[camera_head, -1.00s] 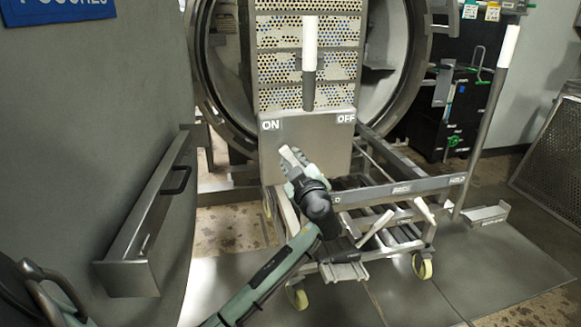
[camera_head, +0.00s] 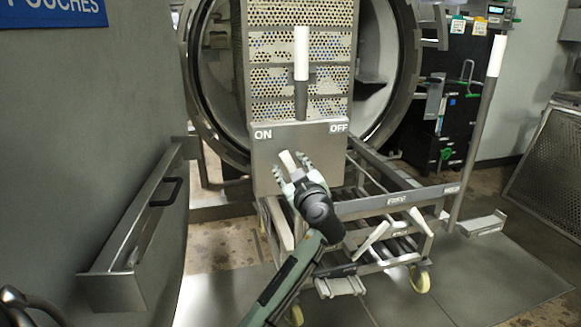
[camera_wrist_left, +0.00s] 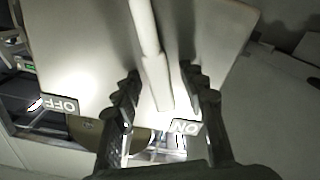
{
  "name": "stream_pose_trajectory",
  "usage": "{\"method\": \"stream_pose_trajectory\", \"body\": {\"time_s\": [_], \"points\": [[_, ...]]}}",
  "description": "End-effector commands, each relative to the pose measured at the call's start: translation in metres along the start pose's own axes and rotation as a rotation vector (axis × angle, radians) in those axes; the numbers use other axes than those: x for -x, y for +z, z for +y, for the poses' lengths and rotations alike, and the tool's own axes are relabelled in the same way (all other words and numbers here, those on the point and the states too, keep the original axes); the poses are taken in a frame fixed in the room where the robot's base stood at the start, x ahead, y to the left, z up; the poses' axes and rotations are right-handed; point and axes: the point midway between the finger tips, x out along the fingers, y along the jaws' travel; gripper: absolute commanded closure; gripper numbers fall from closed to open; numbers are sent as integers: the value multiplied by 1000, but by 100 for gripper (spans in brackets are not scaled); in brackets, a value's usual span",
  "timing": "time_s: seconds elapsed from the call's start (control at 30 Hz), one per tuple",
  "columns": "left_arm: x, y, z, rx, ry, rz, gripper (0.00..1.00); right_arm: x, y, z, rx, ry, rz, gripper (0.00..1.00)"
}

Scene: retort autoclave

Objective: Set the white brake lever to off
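The white brake lever (camera_head: 288,161) stands in front of a grey panel (camera_head: 265,180) on the trolley, its tip nearer the ON label (camera_head: 263,134) than the OFF label (camera_head: 338,128). My left gripper (camera_head: 293,170) is open around it, one finger on each side. In the left wrist view the lever (camera_wrist_left: 155,70) runs between the open fingers (camera_wrist_left: 162,95), with visible gaps on both sides. The ON label (camera_wrist_left: 186,127) and OFF label (camera_wrist_left: 58,104) appear upside down there. The lever's lower part is hidden by my gripper in the head view. My right gripper is not in view.
Another upright white handle (camera_head: 301,52) on a grey stem rises above the panel. Perforated racks (camera_head: 270,70) stand behind it at the round vessel opening (camera_head: 408,70). A white-tipped pole (camera_head: 495,60) and low white levers (camera_head: 371,240) are at right. A grey door (camera_head: 110,110) stands left.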

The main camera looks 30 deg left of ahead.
Motion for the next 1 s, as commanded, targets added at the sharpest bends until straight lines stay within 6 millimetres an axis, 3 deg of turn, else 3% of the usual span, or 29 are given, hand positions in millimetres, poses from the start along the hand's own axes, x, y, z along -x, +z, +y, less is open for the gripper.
{"method": "stream_pose_trajectory", "body": {"time_s": [0.2, 0.33, 0.7, 1.0], "points": [[1, 0, 0, 0, 0, 0, 59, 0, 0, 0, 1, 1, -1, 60], [12, 1, 0, 2, 1, -3, 59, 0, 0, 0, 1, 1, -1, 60], [87, 1, 0, 1, -1, -4, 59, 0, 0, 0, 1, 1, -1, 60], [119, 0, 0, 1, 0, -1, 59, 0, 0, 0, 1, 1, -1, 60]]}}
